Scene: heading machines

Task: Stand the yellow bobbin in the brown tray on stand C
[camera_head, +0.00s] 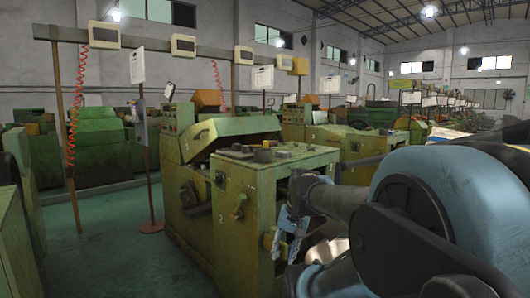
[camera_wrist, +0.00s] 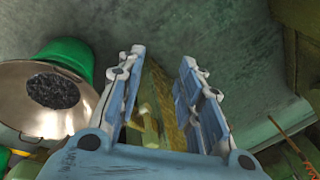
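My gripper (camera_wrist: 162,65) is open in the wrist view, its two pale blue fingers well apart. A yellowish-green structure (camera_wrist: 158,100) shows between and beyond the fingers; I cannot tell what it is or whether anything touches it. In the head view my gripper (camera_head: 288,236) hangs low in front of the green machine, partly hidden by my arm. I cannot make out the yellow bobbin, the brown tray or stand C in either view.
The green machine (camera_head: 240,200) stands close ahead, with small dark items (camera_head: 263,155) on its top. In the wrist view a metal bowl (camera_wrist: 30,115) with dark bits sits beside a green bucket (camera_wrist: 68,55). Open floor (camera_head: 100,245) lies left.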

